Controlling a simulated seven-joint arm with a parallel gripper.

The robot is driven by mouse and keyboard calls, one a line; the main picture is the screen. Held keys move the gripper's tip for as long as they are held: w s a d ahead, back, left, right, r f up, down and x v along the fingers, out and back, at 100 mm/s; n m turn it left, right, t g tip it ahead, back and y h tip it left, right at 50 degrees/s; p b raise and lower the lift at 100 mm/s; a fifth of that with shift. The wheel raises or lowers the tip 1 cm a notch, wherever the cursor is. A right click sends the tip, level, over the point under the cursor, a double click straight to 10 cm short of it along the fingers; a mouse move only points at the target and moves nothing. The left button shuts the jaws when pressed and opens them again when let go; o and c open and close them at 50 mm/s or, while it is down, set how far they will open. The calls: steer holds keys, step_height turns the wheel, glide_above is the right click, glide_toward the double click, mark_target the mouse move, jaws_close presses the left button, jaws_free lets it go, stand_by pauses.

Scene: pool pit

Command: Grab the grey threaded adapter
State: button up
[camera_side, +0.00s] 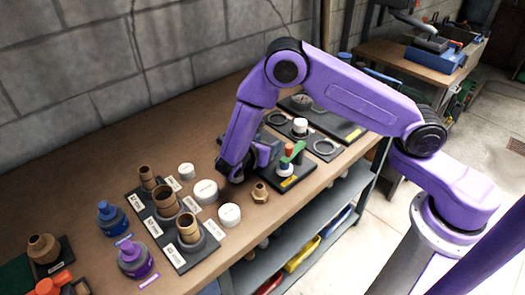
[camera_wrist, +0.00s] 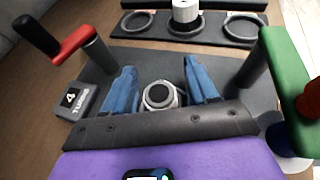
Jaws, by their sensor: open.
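The grey threaded adapter (camera_wrist: 160,95) shows in the wrist view as a round grey fitting with a dark opening in its top. It sits between the two blue fingers of my gripper (camera_wrist: 162,88), one finger on each side. The fingers are open, with a visible gap on both sides of the adapter. The lower part of the adapter is hidden by my gripper's dark front edge. I cannot make out the adapter there.
A red handle (camera_wrist: 78,42) stands left of my gripper and a green handle (camera_wrist: 288,62) right, both close. A ring tray (camera_wrist: 203,40) lies beyond. Brass fittings (camera_side: 165,201) and white caps (camera_side: 205,191) stand on the bench.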

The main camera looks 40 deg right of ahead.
jaws_close()
